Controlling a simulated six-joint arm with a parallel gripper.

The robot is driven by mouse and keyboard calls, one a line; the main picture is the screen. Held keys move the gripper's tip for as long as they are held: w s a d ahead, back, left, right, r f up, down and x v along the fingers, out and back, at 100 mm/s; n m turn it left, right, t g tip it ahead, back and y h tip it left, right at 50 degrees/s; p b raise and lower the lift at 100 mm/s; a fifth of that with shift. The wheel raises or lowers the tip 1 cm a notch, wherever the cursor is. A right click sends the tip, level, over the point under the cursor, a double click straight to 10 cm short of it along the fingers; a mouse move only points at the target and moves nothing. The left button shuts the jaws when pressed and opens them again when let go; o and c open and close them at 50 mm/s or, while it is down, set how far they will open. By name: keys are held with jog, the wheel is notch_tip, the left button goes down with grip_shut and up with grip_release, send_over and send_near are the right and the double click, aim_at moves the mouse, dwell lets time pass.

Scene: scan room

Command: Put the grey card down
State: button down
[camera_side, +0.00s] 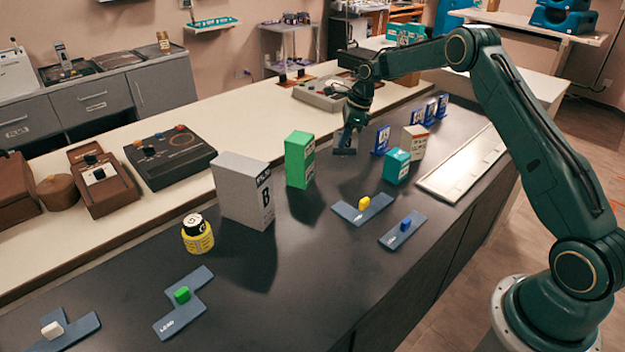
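My gripper (352,124) points down over the far half of the dark bench. A small dark grey flat piece (344,150) shows at its tip, just above or touching the bench top. It may be the grey card, but it is too small and dark to tell card from fingertips. The fingers cannot be made out clearly. Several blue cards with white marks stand upright to the right, the nearest one (382,140) apart from the others (430,111). No other grey card is visible.
A green box (299,160) and a grey box (243,190) stand left of my gripper. A teal box (397,166) and a beige box (414,142) stand to the right. A yellow jar (197,234) and blue-grey pieces with coloured knobs (362,209) are nearer. A white panel (462,165) lies at right.

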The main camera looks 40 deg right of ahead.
jog(key=shift+f, duration=1.5)
jog(key=shift+f, duration=0.1)
jog(key=shift+f, duration=2)
jog(key=shift+f, duration=0.1)
jog(key=c, duration=1.6)
grip_release()
jog(key=shift+c, duration=0.2)
jog(key=v, duration=1.2)
